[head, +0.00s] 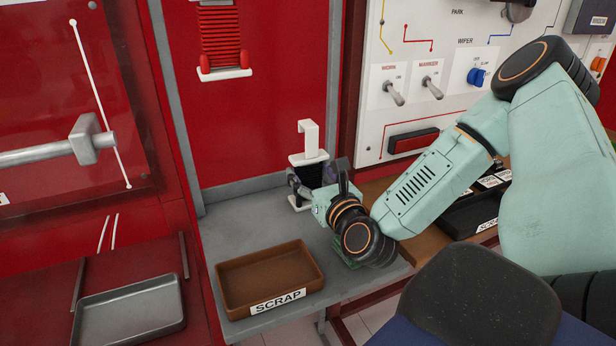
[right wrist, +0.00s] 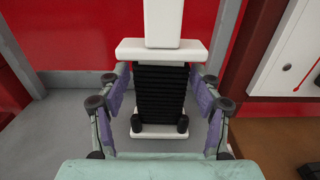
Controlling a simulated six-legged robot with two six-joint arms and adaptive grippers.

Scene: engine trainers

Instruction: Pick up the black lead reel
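The black lead reel (right wrist: 160,95) stands upright on the grey shelf, with white end plates and a white hook-like handle on top. It also shows in the head view (head: 309,172), partly hidden by my right gripper. My right gripper (right wrist: 160,108) is open, with one finger on each side of the black windings. Gaps show between the purple finger pads and the reel in the right wrist view. My left gripper is not in view.
A brown tray labelled SCRAP (head: 270,279) sits on the grey shelf (head: 228,233) in front. A red lead reel (head: 221,38) hangs on the red back panel. A switch panel (head: 440,60) stands at right. A grey metal tray (head: 128,310) lies at lower left.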

